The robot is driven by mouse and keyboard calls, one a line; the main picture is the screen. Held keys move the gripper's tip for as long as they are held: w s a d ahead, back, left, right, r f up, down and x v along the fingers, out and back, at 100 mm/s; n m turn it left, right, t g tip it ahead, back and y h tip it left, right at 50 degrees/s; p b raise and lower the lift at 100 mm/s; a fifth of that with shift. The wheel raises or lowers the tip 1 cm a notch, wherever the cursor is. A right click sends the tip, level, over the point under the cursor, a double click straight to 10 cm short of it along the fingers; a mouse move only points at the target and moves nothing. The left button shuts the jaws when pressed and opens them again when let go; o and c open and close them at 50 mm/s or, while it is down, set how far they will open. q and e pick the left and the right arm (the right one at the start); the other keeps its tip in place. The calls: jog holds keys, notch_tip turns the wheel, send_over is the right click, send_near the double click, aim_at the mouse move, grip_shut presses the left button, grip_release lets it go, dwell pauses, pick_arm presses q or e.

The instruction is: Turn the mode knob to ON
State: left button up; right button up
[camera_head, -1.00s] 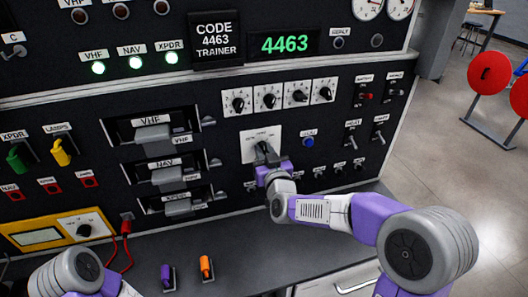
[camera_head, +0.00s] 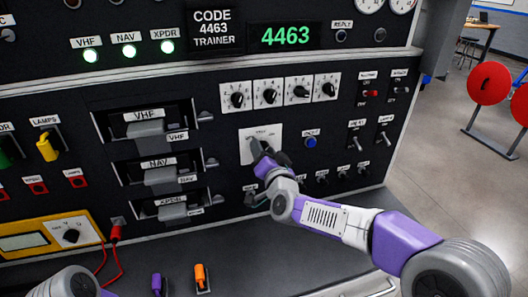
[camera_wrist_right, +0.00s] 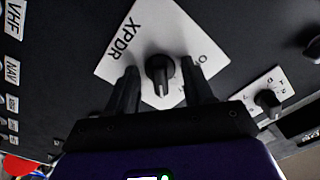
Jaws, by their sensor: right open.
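The mode knob (camera_wrist_right: 159,72) is a black knob on a white plate (camera_wrist_right: 112,65) marked XPDR. In the right wrist view its pointer end points down the picture. The plate also shows in the head view (camera_head: 274,131), where my gripper largely covers the knob. My right gripper (camera_wrist_right: 159,68) is open, with one dark finger on each side of the knob. I cannot tell whether the fingers touch it. Part of the plate's position lettering is hidden behind the right finger. In the head view the right gripper (camera_head: 262,160) is at the plate. My left gripper is out of view.
A row of small dial knobs (camera_head: 270,94) sits above the plate. A blue button (camera_head: 310,142) and toggle switches are to its right, and handled drawer modules (camera_head: 150,130) to its left. A dark ledge (camera_head: 250,255) runs below, with purple and orange handles.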

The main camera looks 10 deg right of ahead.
jog(key=shift+o, duration=0.7)
jog(key=shift+s, duration=0.1)
jog(key=shift+s+d, duration=0.1)
jog(key=shift+s, duration=2.3)
